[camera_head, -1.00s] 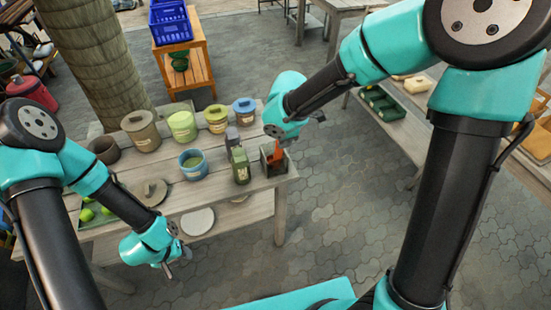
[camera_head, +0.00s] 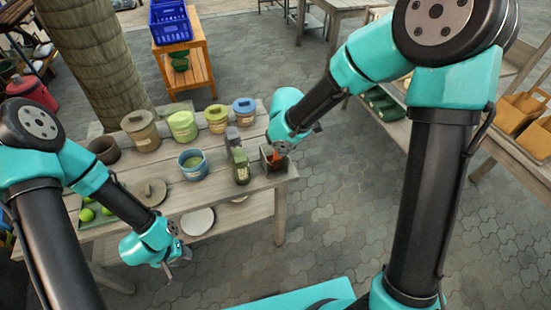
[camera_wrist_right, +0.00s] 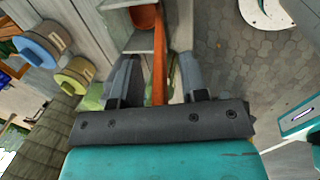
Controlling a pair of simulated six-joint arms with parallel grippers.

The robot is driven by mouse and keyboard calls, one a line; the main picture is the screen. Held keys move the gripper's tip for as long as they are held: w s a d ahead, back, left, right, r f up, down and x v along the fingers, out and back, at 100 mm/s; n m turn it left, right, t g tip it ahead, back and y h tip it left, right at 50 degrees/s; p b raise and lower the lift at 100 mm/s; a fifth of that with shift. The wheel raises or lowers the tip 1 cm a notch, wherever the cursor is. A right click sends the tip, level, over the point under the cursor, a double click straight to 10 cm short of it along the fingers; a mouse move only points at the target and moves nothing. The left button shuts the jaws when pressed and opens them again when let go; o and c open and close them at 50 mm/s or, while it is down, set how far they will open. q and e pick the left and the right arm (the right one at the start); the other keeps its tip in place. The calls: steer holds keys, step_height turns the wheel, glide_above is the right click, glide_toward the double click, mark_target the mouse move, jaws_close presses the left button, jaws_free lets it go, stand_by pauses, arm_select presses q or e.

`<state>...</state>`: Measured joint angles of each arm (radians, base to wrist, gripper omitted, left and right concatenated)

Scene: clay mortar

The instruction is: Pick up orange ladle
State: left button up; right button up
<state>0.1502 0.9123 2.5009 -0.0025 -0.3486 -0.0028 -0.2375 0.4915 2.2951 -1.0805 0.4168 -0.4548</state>
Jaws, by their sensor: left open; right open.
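The orange ladle stands in a small open box (camera_head: 267,158) at the right end of the wooden table. In the right wrist view the ladle's handle (camera_wrist_right: 158,75) runs between the two fingers of my right gripper (camera_wrist_right: 155,75), and its bowl (camera_wrist_right: 145,17) is at the top, inside the box. The fingers are apart on either side of the handle, with gaps showing. In the head view only a bit of the ladle (camera_head: 278,152) shows under my right gripper. My left gripper (camera_head: 176,268) is open and empty, in front of the table's left part.
A blue pot (camera_head: 192,164) and several lidded jars, one with a blue lid (camera_head: 244,104), stand on the table (camera_head: 215,188). Paved floor right of the table is clear.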

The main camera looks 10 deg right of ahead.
jaws_close()
steer(key=shift+r, duration=0.1)
stand_by(0.5)
steer(key=v, duration=0.3)
steer(key=w+v, duration=0.1)
steer(key=v, duration=0.2)
steer(key=w+v, duration=0.1)
steer(key=v, duration=0.2)
steer(key=shift+a+r, duration=0.1)
steer(key=shift+r, duration=0.45)
steer(key=c, duration=0.6)
jaws_free()
jaws_close()
